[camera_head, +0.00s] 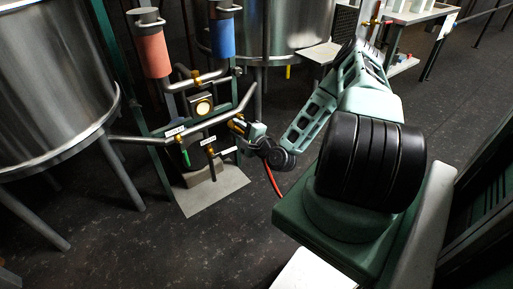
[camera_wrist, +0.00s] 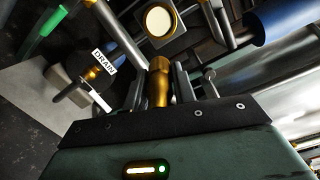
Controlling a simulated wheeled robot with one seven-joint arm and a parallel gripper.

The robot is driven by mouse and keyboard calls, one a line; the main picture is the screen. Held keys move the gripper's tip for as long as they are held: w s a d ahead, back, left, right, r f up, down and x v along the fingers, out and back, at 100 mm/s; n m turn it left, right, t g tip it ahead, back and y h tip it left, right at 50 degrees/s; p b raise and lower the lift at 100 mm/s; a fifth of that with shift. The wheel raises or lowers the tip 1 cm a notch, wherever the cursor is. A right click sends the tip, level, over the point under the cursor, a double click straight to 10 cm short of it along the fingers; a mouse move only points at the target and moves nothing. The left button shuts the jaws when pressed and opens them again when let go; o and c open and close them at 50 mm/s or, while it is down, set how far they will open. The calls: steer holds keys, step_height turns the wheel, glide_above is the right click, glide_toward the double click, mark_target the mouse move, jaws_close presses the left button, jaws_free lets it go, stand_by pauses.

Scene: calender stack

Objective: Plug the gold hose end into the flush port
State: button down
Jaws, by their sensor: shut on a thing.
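My gripper (camera_head: 245,128) is at the front right of the pipe rack. In the wrist view its fingers (camera_wrist: 160,98) are shut on the gold hose end (camera_wrist: 160,80), which points up and away. A gold part also shows at the gripper in the head view (camera_head: 237,121). A red hose (camera_head: 272,180) hangs below the wrist. A port with a gold collar (camera_wrist: 92,73) stands beside a DRAIN label (camera_wrist: 103,62). Other small white labels (camera_head: 175,131) (camera_head: 228,151) are too small to read, so I cannot tell which port is the flush port. The hose end appears apart from the ports.
The pipe rack carries a round gold-rimmed gauge (camera_head: 202,107), a green handle (camera_head: 184,155), and red (camera_head: 152,55) and blue (camera_head: 222,36) cylinders. Steel tanks (camera_head: 50,85) (camera_head: 285,28) stand at left and behind. A pale mat (camera_head: 215,192) lies below.

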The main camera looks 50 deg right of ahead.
steer(key=d+f+m+h+b, duration=0.1)
steer(key=d+f+m+b, duration=0.2)
steer(key=d+f+b, duration=0.5)
steer(key=d+b, duration=0.2)
steer(key=shift+w+d+h, duration=0.2)
steer(key=shift+d+h, duration=0.2)
steer(key=shift+x, duration=1.95)
steer(key=shift+f, duration=0.15)
steer(key=c, duration=2)
jaws_free()
jaws_close()
